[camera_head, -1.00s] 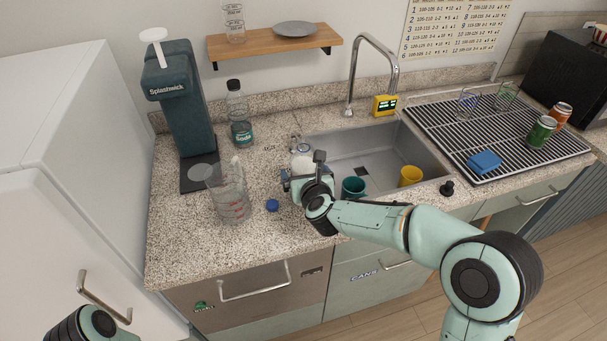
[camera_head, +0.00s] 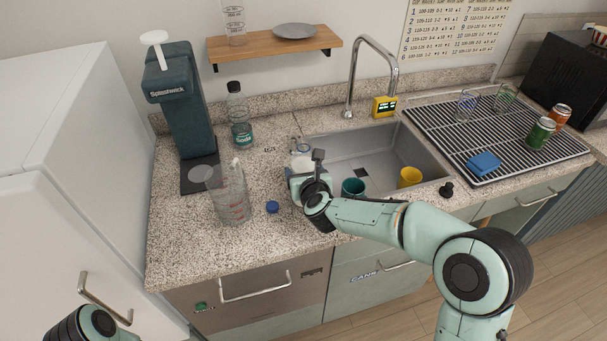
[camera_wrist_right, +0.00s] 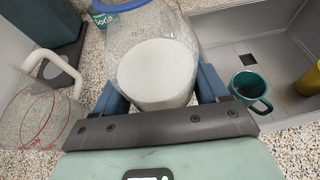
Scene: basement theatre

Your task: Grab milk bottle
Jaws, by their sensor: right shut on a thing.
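The milk bottle (camera_wrist_right: 158,72) is clear, with white milk inside, in the right wrist view. My right gripper (camera_wrist_right: 162,92) is shut on it, with one blue finger against each side. In the head view, the gripper (camera_head: 306,183) is at the counter edge left of the sink and hides much of the bottle (camera_head: 304,161). I cannot tell whether the bottle still touches the counter. Part of my left arm shows at the bottom left of the head view, but its gripper is out of the picture.
A clear measuring jug (camera_head: 232,195) and a blue cap (camera_head: 272,207) are left of the gripper. A soda bottle (camera_head: 240,118) stands behind. The sink (camera_head: 385,150) holds a teal mug (camera_head: 353,187) and a yellow cup (camera_head: 410,177). The tall faucet (camera_head: 352,75) rises behind the sink.

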